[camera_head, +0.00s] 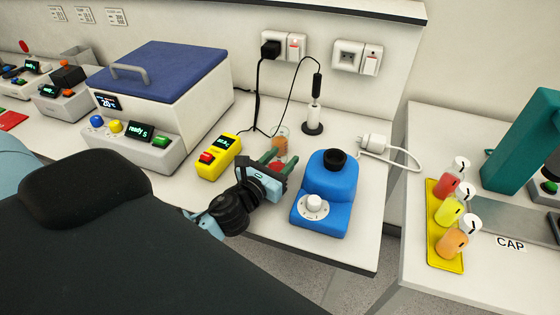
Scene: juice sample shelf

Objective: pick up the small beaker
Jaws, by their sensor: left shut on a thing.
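The small beaker (281,142) is a clear glass with orange-brown contents, on the bench beyond my left gripper. My left gripper (273,158) reaches in from the lower left with green fingers, shut on the beaker. The gripper body hides the beaker's lower part, so I cannot tell whether its base touches the bench. My right gripper is not in view.
A blue mixer (326,191) with a black cup stands just right of the gripper. A yellow meter (216,158) is to its left, and a probe in a black stand (313,120) behind. A cable runs behind the beaker. A yellow tray (433,237) holds bottles.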

